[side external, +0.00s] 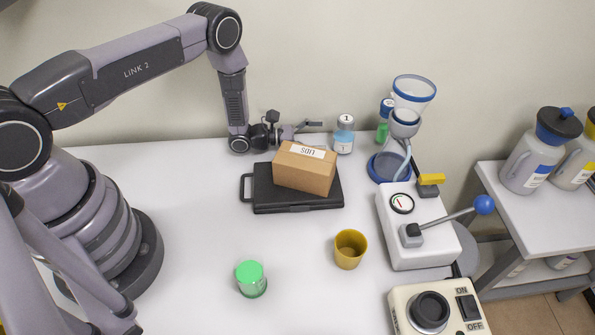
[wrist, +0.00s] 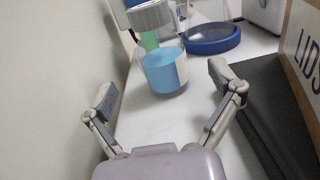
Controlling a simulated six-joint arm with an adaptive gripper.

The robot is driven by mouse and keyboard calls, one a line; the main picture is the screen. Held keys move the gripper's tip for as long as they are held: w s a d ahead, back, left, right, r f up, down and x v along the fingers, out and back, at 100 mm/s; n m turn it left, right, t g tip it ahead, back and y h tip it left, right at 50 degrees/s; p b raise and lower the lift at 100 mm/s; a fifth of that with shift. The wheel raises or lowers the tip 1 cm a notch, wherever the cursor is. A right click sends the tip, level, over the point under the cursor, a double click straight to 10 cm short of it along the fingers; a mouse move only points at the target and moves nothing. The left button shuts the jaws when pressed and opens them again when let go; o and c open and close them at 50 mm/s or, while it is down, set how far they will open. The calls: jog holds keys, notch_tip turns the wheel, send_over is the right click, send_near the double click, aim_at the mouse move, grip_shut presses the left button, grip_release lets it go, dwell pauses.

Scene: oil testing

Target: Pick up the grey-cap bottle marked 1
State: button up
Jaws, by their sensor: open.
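The grey-cap bottle marked 1 (side external: 344,135) stands upright at the back of the table, with blue contents and a label. In the wrist view the bottle (wrist: 164,72) is ahead of my gripper, between the lines of its two fingers, and its cap top is cut off by the frame edge. My gripper (side external: 314,126) is low and roughly level, just left of the bottle in the side view. Its fingers are spread, with nothing held between them. One finger is partly hidden behind the box in the side view.
A cardboard LIDS box (side external: 304,172) on a black case (side external: 262,195) stands close in front of my gripper. A blue-cap green bottle (side external: 384,120) and a blue-based funnel stand (side external: 388,170) are beyond the bottle.

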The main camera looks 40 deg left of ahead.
aim_at(341, 135)
jog(key=x, duration=0.5)
jog(key=c, duration=1.3)
